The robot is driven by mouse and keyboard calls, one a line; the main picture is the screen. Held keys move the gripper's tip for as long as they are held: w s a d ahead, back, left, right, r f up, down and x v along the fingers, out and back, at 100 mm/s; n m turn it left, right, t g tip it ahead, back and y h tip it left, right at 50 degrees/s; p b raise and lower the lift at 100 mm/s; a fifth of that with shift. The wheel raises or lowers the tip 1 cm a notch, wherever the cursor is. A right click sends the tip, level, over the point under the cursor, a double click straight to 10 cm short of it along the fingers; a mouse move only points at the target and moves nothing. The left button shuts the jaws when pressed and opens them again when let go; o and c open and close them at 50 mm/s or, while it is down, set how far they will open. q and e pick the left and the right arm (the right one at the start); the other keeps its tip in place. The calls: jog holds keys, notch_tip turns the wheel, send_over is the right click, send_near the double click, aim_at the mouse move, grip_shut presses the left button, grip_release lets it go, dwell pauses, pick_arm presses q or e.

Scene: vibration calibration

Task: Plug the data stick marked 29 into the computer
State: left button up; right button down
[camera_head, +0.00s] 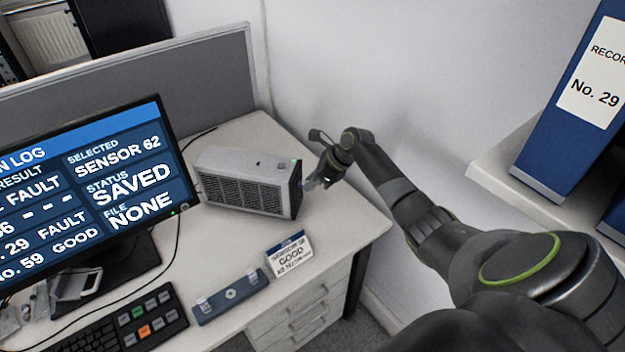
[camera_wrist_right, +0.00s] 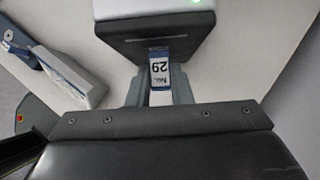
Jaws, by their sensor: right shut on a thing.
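The computer (camera_head: 243,183) is a grey box with a vented side, standing on the desk with its dark front face to the right and a green light on top. My right gripper (camera_head: 314,183) is at that front face. In the right wrist view the gripper (camera_wrist_right: 159,88) is shut on the data stick (camera_wrist_right: 159,71), whose white label reads No. 29, upside down. The stick's blue end points at the computer (camera_wrist_right: 155,29) and meets or nearly meets its dark front, below a thin slot line. I cannot tell whether it is inserted. My left gripper is not in view.
A monitor (camera_head: 90,180) shows SENSOR 62, STATUS SAVED and FILE NONE. A shelf (camera_head: 500,165) with a blue No. 29 binder (camera_head: 575,110) is at right.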

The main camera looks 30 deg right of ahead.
jog(key=shift+a+p, duration=0.2)
jog(key=shift+p, duration=0.25)
dwell(0.6)
jog(key=c, duration=1.2)
grip_release()
jog(key=shift+w, duration=0.1)
jog(key=shift+c, duration=0.2)
jog(key=shift+d+r, duration=0.1)
